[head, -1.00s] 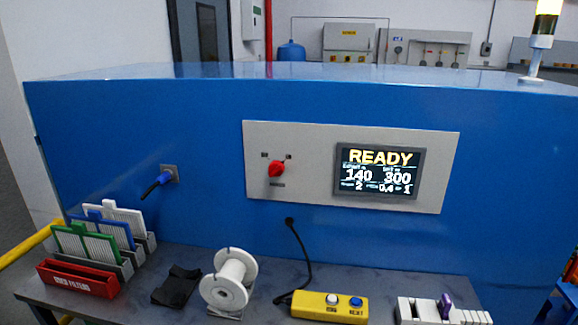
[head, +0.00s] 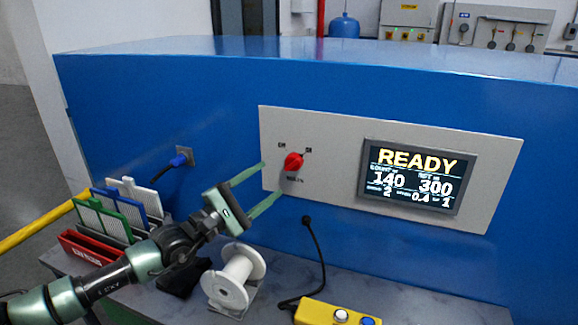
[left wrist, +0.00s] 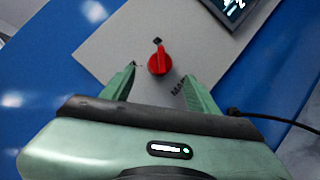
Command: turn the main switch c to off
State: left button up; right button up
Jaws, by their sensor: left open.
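The main switch is a red rotary knob (head: 293,162) on the grey panel (head: 330,180) on the front of the blue machine, left of the screen. Small labels sit above and below it, too small to read surely. My left gripper (head: 272,184) is open, its two green fingers pointing at the panel just left of the knob in the head view. In the left wrist view the red knob (left wrist: 160,62) shows ahead, beyond and between the open fingertips (left wrist: 160,80), with nothing held. My right gripper is not in view.
The lit screen (head: 411,176) reads READY. Below are filter racks (head: 125,210), a white spool (head: 235,278), a black cable (head: 318,255) and a yellow button box (head: 335,312). Space before the knob is clear.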

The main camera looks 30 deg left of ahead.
aim_at(287, 168)
pick_arm(q)
jog(key=p+x, duration=0.2)
jog(key=x, duration=0.3)
jog(key=shift+r, duration=0.15)
jog(key=shift+w+d+r, duration=0.15)
jog(key=shift+w, duration=0.55)
jog(key=shift+w+d, duration=0.15)
jog(key=shift+w, duration=0.15)
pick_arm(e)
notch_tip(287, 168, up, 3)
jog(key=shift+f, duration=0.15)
pick_arm(q)
grip_shut()
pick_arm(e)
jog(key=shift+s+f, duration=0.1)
